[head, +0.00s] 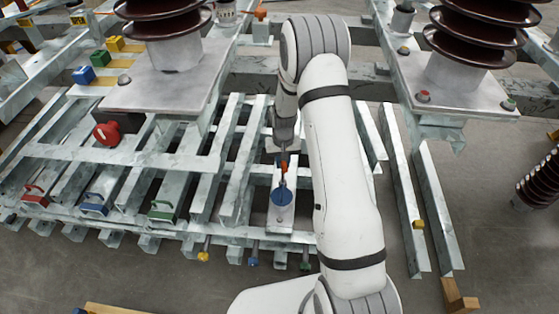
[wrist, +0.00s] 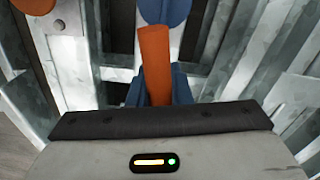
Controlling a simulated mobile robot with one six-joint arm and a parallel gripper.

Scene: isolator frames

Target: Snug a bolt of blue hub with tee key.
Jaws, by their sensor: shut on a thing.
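The blue hub (head: 283,196) is a round blue piece on a pale metal plate, left of my arm in the head view. My gripper (head: 284,156) hangs just above and behind it. It is shut on an orange piece, seemingly the handle of the tee key (head: 284,166). In the wrist view the orange tee key (wrist: 153,60) stands between the dark blue fingers of my gripper (wrist: 157,88). A blue rounded part, likely the hub (wrist: 164,10), shows at the top edge. The bolts and the key's contact with them cannot be made out.
Galvanised steel frames (head: 150,153) surround the hub. Red (head: 36,196), blue (head: 94,204) and green (head: 165,211) handles lie to the left. A red knob (head: 106,134) sits behind them. Large brown insulators (head: 166,18) stand at the back. Open floor shows at front left.

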